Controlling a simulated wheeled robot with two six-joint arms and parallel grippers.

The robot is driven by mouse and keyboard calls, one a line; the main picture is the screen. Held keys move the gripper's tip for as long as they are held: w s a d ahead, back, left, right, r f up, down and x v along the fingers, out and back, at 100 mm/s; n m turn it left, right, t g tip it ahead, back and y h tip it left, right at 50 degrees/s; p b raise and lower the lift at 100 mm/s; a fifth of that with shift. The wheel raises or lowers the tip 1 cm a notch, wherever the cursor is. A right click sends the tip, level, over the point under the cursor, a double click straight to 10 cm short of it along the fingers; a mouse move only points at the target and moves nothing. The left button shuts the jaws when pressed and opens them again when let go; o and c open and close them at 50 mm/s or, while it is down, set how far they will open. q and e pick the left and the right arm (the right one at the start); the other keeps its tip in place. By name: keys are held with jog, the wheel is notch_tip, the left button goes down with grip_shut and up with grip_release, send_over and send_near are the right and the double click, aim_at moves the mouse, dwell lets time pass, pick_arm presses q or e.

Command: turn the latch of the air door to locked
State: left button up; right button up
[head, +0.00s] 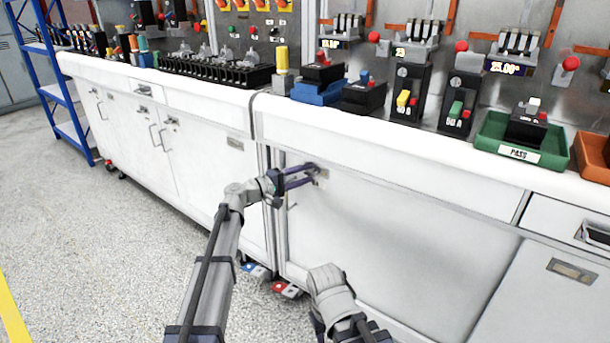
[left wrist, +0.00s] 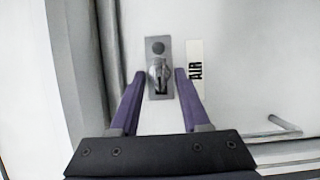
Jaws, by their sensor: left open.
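The air door (head: 400,240) is a white cabinet door under the bench, and it looks shut. Its latch (left wrist: 158,75) is a small grey metal plate with a knob that looks upright in the left wrist view; a white AIR label (left wrist: 195,68) is just right of it. In the head view the latch (head: 323,174) is partly hidden by my fingers. My left gripper (head: 310,174) is open at the latch; in the left wrist view its purple fingers (left wrist: 157,76) stand either side of the knob, with gaps. Contact cannot be told. My right gripper is out of view.
A bar handle (left wrist: 272,132) sticks out of the door below and right of the latch. The white bench top (head: 400,140) overhangs above, holding breakers and a green tray (head: 490,150). Open floor (head: 110,250) is at left.

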pick_arm(q)
jog(key=v, duration=0.7)
jog(key=shift+s+a, duration=0.2)
jog(key=shift+a, duration=0.15)
jog(key=s+d+f+m+g+y, duration=0.3)
jog(key=s+d+f+g, duration=0.15)
jog(key=s+f, duration=0.35)
jog(key=s+d+f+m+g+y, duration=0.25)
jog(key=s+d+f, duration=0.35)
jog(key=s, duration=0.5)
jog(key=s+a+f+m+g+y, duration=0.1)
jog(key=s+a+f+m+y, duration=0.1)
jog(key=s+a+f+y, duration=0.3)
jog(key=s+a+m+g+y, duration=0.1)
jog(key=s+y, duration=0.1)
jog(key=s, duration=0.5)
jog(key=s+a+f+m+g+y, duration=0.1)
jog(key=s+a+f+m+y, duration=0.1)
jog(key=s+a+f+y, duration=0.3)
notch_tip(320, 180, up, 40)
jog(key=d+h+p, duration=0.1)
jog(key=p, duration=3.6)
jog(key=shift+d+p, duration=0.3)
jog(key=shift+d, duration=0.1)
jog(key=shift+s+f, duration=0.15)
